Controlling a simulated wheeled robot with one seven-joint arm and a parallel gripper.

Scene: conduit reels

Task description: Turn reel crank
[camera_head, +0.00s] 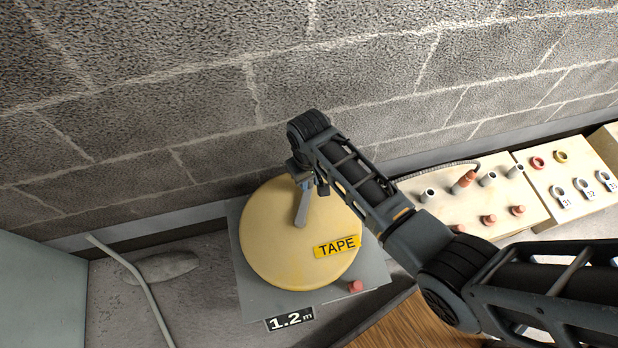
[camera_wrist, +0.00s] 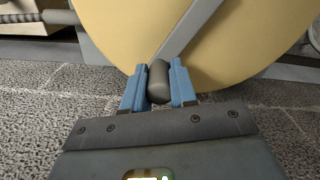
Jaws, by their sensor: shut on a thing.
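A round yellow reel (camera_head: 278,252) with a TAPE label (camera_head: 337,246) lies on a grey base plate (camera_head: 372,262). Its grey crank arm (camera_head: 301,207) runs from near the reel's middle to its wall-side rim. In the wrist view, the crank arm (camera_wrist: 188,28) ends in a dark rounded knob (camera_wrist: 158,82). My gripper (camera_wrist: 158,88) has its two blue fingers on either side of the knob, shut on it. In the head view, my gripper (camera_head: 303,178) is at the reel's far edge, and my wrist partly hides the knob.
A 1.2 m tag (camera_head: 290,319) and a red button (camera_head: 355,286) are at the plate's front. A block wall (camera_head: 200,90) rises close behind. A bent grey conduit (camera_head: 137,280) lies left. Boards with fittings (camera_head: 520,215) stand right.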

